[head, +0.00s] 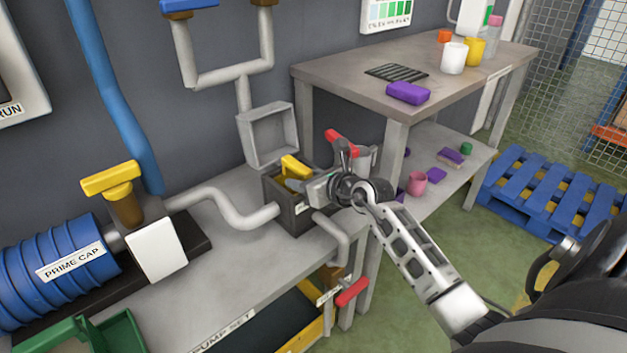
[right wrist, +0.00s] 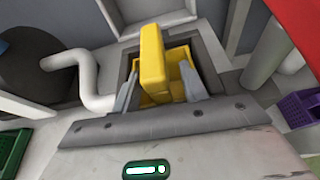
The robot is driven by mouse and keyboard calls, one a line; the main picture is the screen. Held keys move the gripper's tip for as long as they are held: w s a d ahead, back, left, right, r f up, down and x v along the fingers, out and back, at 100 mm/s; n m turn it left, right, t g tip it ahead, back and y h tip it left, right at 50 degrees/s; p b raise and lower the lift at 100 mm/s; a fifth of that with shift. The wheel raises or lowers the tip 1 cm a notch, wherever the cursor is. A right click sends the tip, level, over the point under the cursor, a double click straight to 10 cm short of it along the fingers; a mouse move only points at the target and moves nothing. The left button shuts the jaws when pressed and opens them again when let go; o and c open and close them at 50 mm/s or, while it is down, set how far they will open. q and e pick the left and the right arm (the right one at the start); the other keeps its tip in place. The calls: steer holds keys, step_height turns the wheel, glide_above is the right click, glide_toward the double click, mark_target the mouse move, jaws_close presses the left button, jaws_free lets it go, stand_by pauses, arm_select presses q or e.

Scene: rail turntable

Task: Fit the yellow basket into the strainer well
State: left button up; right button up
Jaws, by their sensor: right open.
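The yellow basket (head: 295,167) is at the dark, box-shaped strainer well (head: 290,218) on the pump bench. In the right wrist view the basket's upright grip (right wrist: 152,55) stands above the square opening of the well (right wrist: 207,68), and its lower walls are down inside the opening. How deep it sits is hidden. My right gripper (head: 318,186) is over the well. Its two fingers (right wrist: 158,80) are spread, one on each side of the basket's grip, with gaps visible. My left gripper is not in view.
A grey pipe (head: 225,207) enters the well from the left. An open grey square frame (head: 268,135) stands behind it. A red-handled valve (head: 345,143) is close behind my right gripper. Another red handle (head: 352,292) is at the bench front. A table (head: 440,65) with cups is at right.

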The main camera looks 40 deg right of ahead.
steer(key=p+v, duration=0.2)
steer(key=v, duration=1)
steer(key=s+a+r+m+t+y, duration=0.1)
steer(key=s+a+r+m+t, duration=0.15)
steer(key=a+m, duration=0.45)
steer(key=s+a+r+m+t+y, duration=0.1)
steer(key=a+m+t+y, duration=0.15)
steer(key=a+m, duration=0.4)
arm_select(q)
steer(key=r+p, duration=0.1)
steer(key=p, duration=0.1)
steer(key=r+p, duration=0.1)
steer(key=p, duration=0.1)
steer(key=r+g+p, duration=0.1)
steer(key=p, duration=0.2)
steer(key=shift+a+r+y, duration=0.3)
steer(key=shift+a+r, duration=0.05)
arm_select(e)
steer(key=s+a+f+m+g+h, duration=0.1)
steer(key=s+a+f+m+g, duration=0.7)
steer(key=m, duration=1.3)
steer(key=shift+s+a+f, duration=0.65)
steer(key=shift+s+a, duration=0.2)
steer(key=shift+s, duration=0.1)
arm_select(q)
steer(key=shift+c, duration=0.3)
arm_select(e)
steer(key=shift+c, duration=0.2)
